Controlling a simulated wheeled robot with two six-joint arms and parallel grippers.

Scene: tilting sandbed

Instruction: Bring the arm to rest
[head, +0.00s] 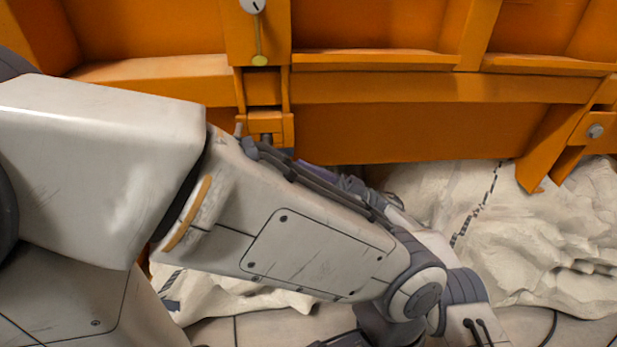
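My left arm comes in from the left, large and pale grey-white with dark joints. It slopes down to the right across the middle, and its far end bends down towards the bottom edge. I make out no gripper fingers in this view. My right gripper does not show. The orange tilting sandbed (400,131) fills the top, behind the arm. From here I cannot tell whether the arm touches it.
Purple-grey parts show behind the arm, partly hidden. Pale floor shows at the bottom.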

